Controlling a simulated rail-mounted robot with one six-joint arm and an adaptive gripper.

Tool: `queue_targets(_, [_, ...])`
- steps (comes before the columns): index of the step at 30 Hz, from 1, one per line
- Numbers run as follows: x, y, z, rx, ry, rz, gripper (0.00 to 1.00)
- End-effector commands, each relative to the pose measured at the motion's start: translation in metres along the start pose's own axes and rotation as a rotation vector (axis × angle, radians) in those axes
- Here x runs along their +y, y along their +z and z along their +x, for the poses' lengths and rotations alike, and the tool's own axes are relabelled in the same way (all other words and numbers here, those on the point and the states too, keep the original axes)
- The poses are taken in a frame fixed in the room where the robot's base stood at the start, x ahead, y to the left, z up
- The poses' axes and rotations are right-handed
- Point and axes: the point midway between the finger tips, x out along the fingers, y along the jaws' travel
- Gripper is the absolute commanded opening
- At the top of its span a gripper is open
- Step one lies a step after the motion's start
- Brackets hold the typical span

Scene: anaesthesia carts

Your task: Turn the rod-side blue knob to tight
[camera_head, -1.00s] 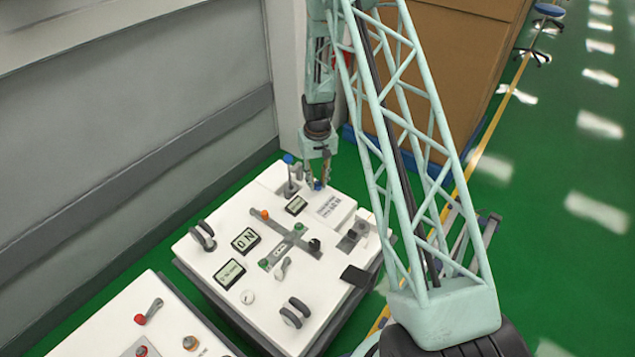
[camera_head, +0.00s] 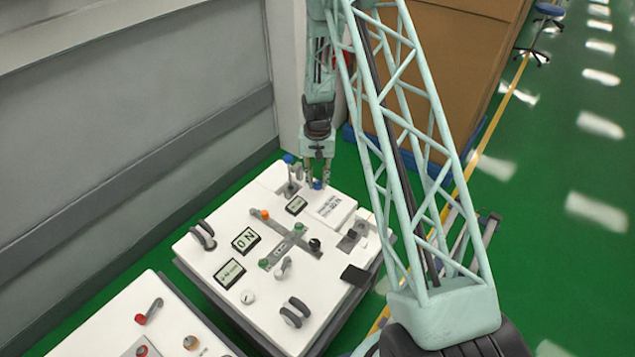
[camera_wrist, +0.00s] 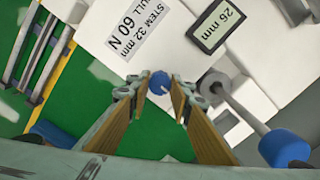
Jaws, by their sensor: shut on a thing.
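The small blue knob (camera_wrist: 157,84) sits at the edge of the white cart top, between the tips of my gripper (camera_wrist: 158,92) in the wrist view. The head view shows the knob (camera_head: 318,185) low between the fingers of my gripper (camera_head: 318,180), which points down at the cart's far corner. My gripper is shut on this knob. A second, larger blue knob (camera_wrist: 285,147) tops a grey rod to the right in the wrist view. It also shows left of my gripper in the head view (camera_head: 289,159).
Close by are a label reading "STEM 32 mm" (camera_wrist: 137,31) and a "26 mm" display (camera_wrist: 215,24). The white cart (camera_head: 205,268) also carries levers, handles and an "ON" display (camera_head: 246,240). A second cart (camera_head: 90,335) stands at lower left. Green floor lies beyond the far edge.

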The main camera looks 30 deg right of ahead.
Motion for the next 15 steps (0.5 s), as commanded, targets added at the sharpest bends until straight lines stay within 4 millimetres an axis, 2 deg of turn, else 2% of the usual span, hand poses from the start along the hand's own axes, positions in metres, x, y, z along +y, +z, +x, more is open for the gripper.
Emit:
queue_targets(3, [0.0001, 0.0001, 0.0001, 0.000, 0.000, 0.000, 0.09])
queue_targets(4, [0.0001, 0.0001, 0.0001, 0.000, 0.000, 0.000, 0.21])
queue_targets(8, [0.0000, 0.0000, 0.0001, 0.000, 0.000, 0.000, 0.33])
queue_targets(15, [0.0000, 0.0000, 0.0000, 0.000, 0.000, 0.000, 0.34])
